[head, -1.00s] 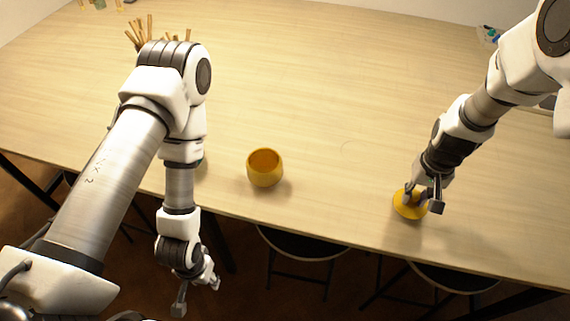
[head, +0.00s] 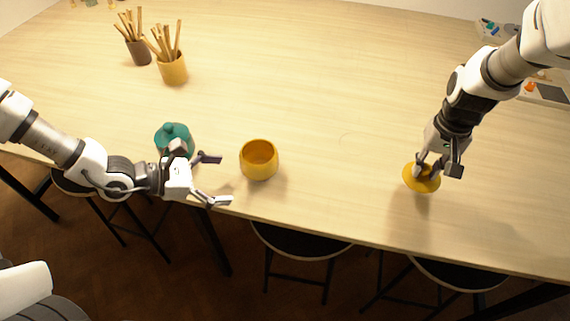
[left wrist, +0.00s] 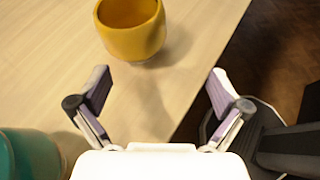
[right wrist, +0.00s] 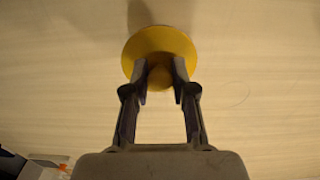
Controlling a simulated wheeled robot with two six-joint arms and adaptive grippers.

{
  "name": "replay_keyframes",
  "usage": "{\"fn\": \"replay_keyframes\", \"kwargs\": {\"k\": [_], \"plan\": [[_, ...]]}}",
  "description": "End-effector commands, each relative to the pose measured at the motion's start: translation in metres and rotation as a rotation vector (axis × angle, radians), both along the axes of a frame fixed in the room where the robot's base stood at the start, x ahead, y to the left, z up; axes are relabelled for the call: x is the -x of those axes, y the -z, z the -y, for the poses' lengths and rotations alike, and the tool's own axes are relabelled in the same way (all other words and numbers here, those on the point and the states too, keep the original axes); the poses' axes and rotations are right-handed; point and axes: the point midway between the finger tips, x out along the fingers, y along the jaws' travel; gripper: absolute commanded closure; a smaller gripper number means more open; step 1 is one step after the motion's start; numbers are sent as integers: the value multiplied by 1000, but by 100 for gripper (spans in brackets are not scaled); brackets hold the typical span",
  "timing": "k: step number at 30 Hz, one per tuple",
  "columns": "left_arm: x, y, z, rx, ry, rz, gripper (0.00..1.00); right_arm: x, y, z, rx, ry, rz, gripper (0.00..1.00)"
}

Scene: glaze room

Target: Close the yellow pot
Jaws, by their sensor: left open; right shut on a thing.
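The yellow pot (head: 259,162) stands upright and uncovered on the table near its front edge. It also shows at the top of the left wrist view (left wrist: 132,40). My left gripper (head: 216,179) is open and empty, just left of the pot and facing it, not touching. The yellow lid (head: 411,183) is well to the right of the pot. My right gripper (head: 437,168) is shut on it, and the right wrist view shows the lid's round disc (right wrist: 136,52) beyond the fingers. The lid's shadow lies apart from it, so it seems raised above the table.
A yellow cup (head: 173,73) and a brown cup (head: 141,55) with wooden sticks stand farther back. Stools (head: 300,242) are below the front edge. The table between pot and lid is clear.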

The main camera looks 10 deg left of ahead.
Motion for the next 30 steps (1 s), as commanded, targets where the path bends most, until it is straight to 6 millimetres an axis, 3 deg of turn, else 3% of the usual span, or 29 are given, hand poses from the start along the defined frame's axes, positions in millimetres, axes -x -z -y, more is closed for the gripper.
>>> {"fn": "replay_keyframes", "kwargs": {"k": [4,14,30], "plan": [[-18,-6,-14,52,-105,30,0,1,2,0,3,-11,-8,100],[-19,-7,-14,53,-111,30,0,1,2,0,3,-12,-9,100],[-57,18,33,49,-107,29,0,1,1,0,3,-11,-9,100]]}}
